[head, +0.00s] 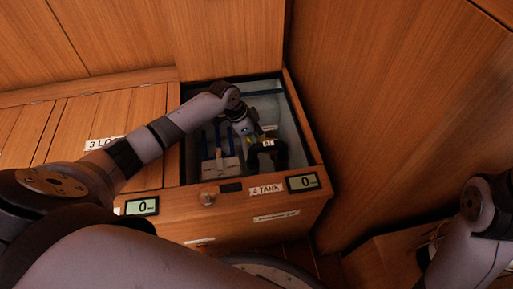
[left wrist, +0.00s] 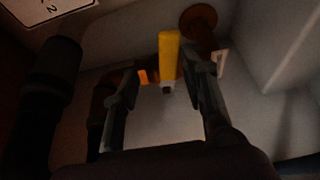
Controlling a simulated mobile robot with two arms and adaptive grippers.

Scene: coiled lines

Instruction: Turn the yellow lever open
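The yellow lever (left wrist: 169,55) shows in the left wrist view, standing upright in the picture with a dark end at its bottom. It lies between the two fingertips of my left gripper (left wrist: 160,82), closer to the right finger. The fingers are apart, and I cannot tell whether either touches the lever. In the head view my left gripper (head: 266,154) is down inside the open tank compartment (head: 292,112), and it hides much of what is under it. My right gripper is out of view.
The compartment has a wooden front with a "4 TANK" label (head: 267,189) and a display reading 0 (head: 302,182). Blue lines and a pale block (head: 221,168) sit left of the gripper. In the wrist view, a brown round fitting (left wrist: 198,21) and a black cylinder (left wrist: 48,75) flank the lever.

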